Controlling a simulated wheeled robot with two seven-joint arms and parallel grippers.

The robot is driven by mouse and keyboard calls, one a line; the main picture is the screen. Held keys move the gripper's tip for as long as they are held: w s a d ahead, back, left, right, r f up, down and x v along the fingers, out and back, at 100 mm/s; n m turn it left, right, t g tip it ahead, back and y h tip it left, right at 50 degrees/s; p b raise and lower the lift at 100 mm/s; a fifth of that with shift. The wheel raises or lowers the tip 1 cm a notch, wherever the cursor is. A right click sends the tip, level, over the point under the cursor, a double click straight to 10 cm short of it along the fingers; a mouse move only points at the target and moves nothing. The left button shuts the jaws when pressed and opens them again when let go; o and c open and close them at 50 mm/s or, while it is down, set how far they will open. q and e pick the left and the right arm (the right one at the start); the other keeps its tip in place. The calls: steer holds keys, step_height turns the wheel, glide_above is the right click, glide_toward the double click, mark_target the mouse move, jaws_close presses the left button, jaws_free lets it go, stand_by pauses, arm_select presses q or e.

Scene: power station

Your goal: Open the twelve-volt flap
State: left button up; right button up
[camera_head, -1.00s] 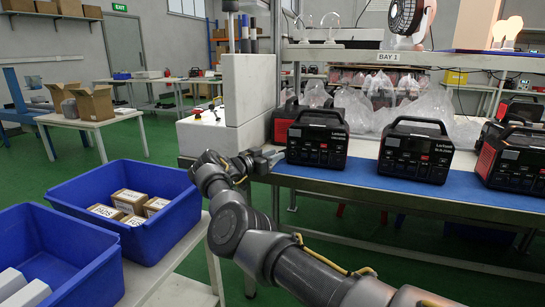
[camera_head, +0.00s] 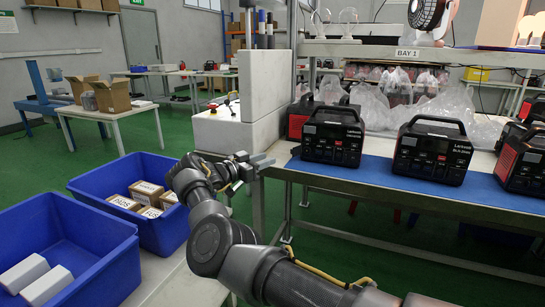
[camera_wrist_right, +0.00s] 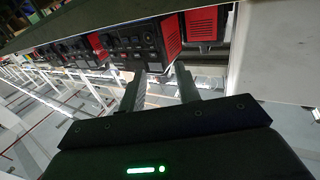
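A black power station with red sides (camera_head: 332,137) stands on the blue mat at the left end of the bench. Two more like it, a middle one (camera_head: 432,151) and a right one (camera_head: 520,160), stand to its right. Their small front sockets and covers show, but I cannot make out which is the twelve-volt flap. My right gripper (camera_head: 262,163) is left of the nearest station, near the bench's front left corner, apart from the station. In the right wrist view my right gripper's fingers (camera_wrist_right: 160,87) are spread and empty, with a station front (camera_wrist_right: 138,42) beyond them. My left gripper is out of view.
A white machine housing with a red button (camera_head: 236,104) stands beside the bench's left end. Blue crates with boxes (camera_head: 165,237) and white blocks (camera_head: 118,280) sit at lower left. Clear plastic bags (camera_head: 385,108) lie behind the stations. A shelf (camera_head: 350,50) hangs above.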

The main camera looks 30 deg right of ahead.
steer(key=shift+a, duration=0.25)
